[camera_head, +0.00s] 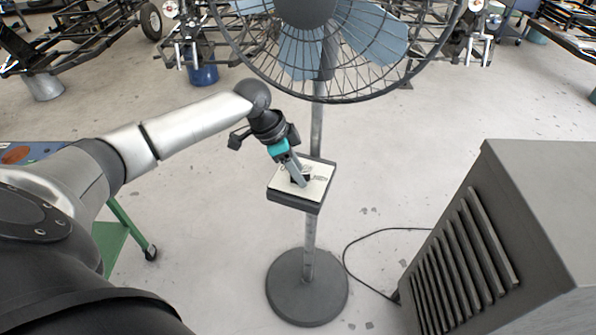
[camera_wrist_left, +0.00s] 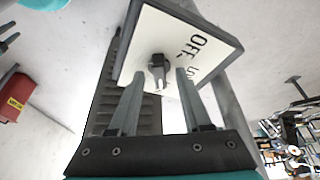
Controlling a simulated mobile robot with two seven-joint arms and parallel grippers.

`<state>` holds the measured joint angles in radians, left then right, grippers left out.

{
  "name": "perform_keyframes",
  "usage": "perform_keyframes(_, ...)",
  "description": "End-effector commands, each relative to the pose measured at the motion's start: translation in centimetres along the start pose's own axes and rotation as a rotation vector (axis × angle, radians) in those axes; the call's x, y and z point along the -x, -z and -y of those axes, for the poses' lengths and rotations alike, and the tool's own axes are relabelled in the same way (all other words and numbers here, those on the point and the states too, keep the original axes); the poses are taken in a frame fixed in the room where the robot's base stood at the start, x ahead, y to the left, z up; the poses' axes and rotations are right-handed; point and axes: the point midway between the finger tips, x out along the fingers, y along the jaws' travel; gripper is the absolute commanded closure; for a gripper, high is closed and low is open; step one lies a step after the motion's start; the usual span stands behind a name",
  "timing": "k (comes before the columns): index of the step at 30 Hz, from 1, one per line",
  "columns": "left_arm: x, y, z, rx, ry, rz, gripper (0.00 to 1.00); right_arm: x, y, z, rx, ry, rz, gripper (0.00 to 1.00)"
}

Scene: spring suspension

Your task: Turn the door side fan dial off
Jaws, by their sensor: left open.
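A pedestal fan (camera_head: 318,115) stands ahead of me with a control box (camera_head: 294,205) on its pole. The box has a white face plate (camera_wrist_left: 205,32) with "OFF" and part of another word, and a small dark dial (camera_wrist_left: 157,70) near its middle. My left gripper (camera_head: 302,180) is at the plate in the head view and covers most of the dial there. In the left wrist view the left gripper (camera_wrist_left: 157,82) is open, with one finger on each side of the dial. I cannot tell whether the fingers touch it. My right gripper is not in view.
A large grey vented cabinet (camera_head: 540,200) stands at the right, with a black cable (camera_head: 375,232) on the floor beside it. The round fan base (camera_head: 307,290) rests on the floor. A green cart (camera_head: 112,240) is at the left. Vehicle frames (camera_head: 75,45) stand at the back.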

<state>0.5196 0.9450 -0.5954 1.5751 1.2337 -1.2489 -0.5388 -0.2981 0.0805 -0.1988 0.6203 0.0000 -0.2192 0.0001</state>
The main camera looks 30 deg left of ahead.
Motion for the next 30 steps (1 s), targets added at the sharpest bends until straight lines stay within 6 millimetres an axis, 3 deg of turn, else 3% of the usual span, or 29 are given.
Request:
perform_keyframes(9, -0.23, 0.05, 0.0, -0.001, 0.0, -0.001, 0.52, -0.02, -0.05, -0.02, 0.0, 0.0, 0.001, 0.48)
perform_keyframes(22, -0.21, 0.03, -0.01, 0.0, 0.0, 0.0, 1.0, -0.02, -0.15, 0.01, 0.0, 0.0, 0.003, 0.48)
perform_keyframes(30, -0.21, 0.03, -0.02, 0.0, 0.0, 0.0, 1.0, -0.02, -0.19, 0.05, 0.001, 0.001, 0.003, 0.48)
